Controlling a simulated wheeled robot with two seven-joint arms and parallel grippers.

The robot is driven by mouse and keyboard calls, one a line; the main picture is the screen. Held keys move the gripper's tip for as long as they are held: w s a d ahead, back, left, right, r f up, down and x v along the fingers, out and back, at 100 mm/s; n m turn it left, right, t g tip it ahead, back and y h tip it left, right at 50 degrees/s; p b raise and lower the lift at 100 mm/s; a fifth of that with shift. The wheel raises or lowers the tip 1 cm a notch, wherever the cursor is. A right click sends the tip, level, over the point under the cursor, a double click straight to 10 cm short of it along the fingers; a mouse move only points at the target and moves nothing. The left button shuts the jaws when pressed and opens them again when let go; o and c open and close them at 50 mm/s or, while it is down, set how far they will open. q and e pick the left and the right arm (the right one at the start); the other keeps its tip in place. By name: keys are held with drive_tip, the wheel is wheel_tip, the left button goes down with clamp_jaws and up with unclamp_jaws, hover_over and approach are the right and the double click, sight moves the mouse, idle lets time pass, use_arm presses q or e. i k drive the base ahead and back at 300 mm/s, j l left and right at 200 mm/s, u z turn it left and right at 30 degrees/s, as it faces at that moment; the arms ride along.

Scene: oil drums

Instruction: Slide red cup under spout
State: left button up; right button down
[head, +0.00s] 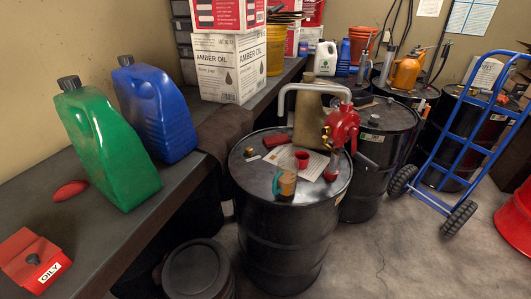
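A small red cup (302,160) stands upright on the lid of the front black drum (287,225), at the right of the lid's middle. A red hand pump (342,128) is mounted at the right side of this lid. Its grey pipe spout (312,88) arches to the left and bends down. In the picture the spout's end lies up and left of the cup; I cannot tell its exact place over the lid. Neither of my grippers is in view.
On the same lid are a tan and teal mug-like item (286,182), a red item (274,141), a paper sheet and a tan container (307,122). A workbench at left holds green (105,148) and blue (160,112) jugs. A blue hand truck (468,135) stands at right.

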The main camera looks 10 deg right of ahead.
sight(303, 157)
drive_tip(key=i+l+u, duration=0.1)
drive_tip(key=l+u, duration=0.15)
drive_tip(key=u, duration=0.2)
drive_tip(key=l+u, duration=0.3)
drive_tip(key=u, duration=0.2)
drive_tip(key=l+u, duration=0.7)
drive_tip(key=u, duration=0.2)
drive_tip(key=l+u, duration=0.3)
drive_tip(key=u, duration=0.15)
drive_tip(key=k+j, duration=0.05)
